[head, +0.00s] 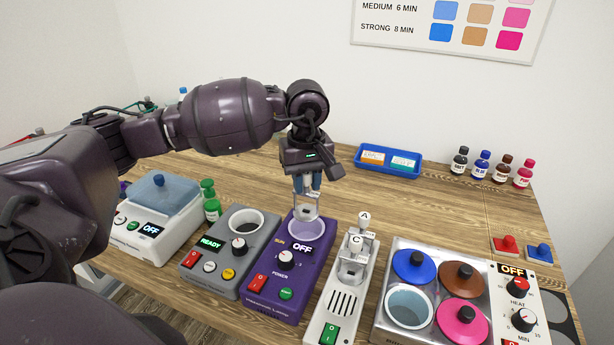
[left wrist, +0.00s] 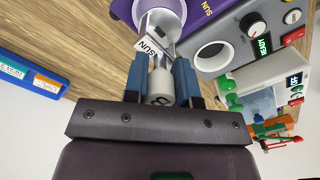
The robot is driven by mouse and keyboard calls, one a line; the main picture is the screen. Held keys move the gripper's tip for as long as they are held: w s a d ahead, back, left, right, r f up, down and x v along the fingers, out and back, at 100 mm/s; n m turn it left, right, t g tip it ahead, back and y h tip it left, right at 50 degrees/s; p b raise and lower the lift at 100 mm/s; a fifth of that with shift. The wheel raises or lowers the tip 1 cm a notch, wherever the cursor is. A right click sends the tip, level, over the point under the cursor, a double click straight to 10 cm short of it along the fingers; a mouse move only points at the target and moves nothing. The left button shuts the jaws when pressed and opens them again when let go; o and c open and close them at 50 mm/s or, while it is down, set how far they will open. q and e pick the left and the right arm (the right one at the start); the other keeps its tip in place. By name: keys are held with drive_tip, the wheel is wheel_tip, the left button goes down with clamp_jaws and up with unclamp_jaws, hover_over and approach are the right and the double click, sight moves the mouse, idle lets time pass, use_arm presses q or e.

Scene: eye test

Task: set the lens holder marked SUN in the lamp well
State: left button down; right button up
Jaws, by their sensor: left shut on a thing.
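My left gripper (head: 307,184) is shut on the handle of a lens holder (head: 306,208), which hangs below the fingers. In the left wrist view, the holder's white tag (left wrist: 151,47) reads SUN and its pale handle (left wrist: 162,82) sits between the blue fingertips (left wrist: 162,78). The purple lamp (head: 281,276) has a round, pale lamp well (head: 306,231) at its back. The holder's lower end overlaps the well's back edge in the head view; I cannot tell the gap. The lamp's display reads OFF. My right gripper is not in view.
A white rack (head: 340,300) right of the lamp holds holders marked A and C (head: 355,258). A grey READY unit (head: 224,256) stands close on the left. A pot heater (head: 440,300) is at right, a blue tray (head: 388,159) behind. Table between lamp and tray is clear.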

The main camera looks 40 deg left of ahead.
sight(307, 212)
use_arm(q)
drive_tip(key=shift+f, duration=0.8)
drive_tip(key=shift+f+b, duration=0.6)
drive_tip(key=shift+f, duration=0.2)
wheel_tip(307, 212, down, 2)
drive_tip(key=shift+b, duration=0.7)
wheel_tip(307, 212, down, 2)
drive_tip(key=shift+b, duration=0.6)
drive_tip(key=shift+f+b, duration=0.5)
drive_tip(key=shift+f, duration=0.35)
drive_tip(key=shift+f, duration=0.15)
